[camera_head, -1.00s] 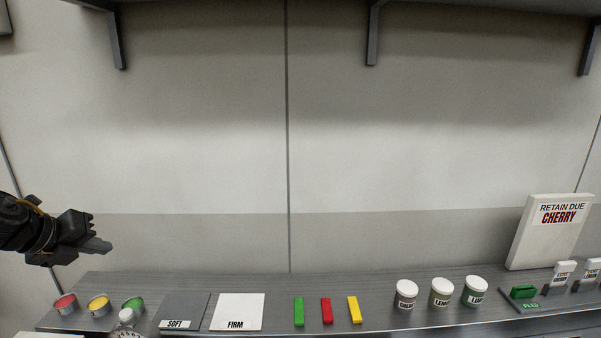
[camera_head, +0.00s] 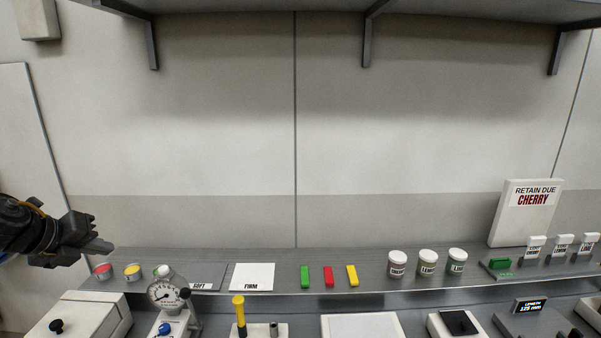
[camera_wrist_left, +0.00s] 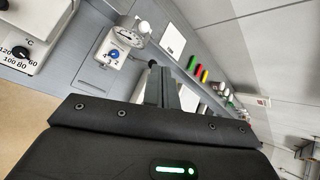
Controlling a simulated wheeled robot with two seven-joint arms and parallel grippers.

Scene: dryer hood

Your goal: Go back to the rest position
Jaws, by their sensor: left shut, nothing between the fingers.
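My left gripper (camera_head: 98,247) comes in from the left in the head view. It is shut and empty, held in the air in front of the left end of the grey shelf. In the left wrist view its fingers (camera_wrist_left: 162,85) lie together with nothing between them. It touches nothing that I can see. My right gripper is in neither view.
A grey shelf (camera_head: 220,257) carries small tins, pads, coloured bars, lidded jars (camera_head: 427,262) and a sign (camera_head: 525,212). Below stand a dial gauge (camera_head: 165,293), a white box (camera_head: 78,318) and a yellow-handled tool (camera_head: 239,315). Brackets hang above; the wall between is clear.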

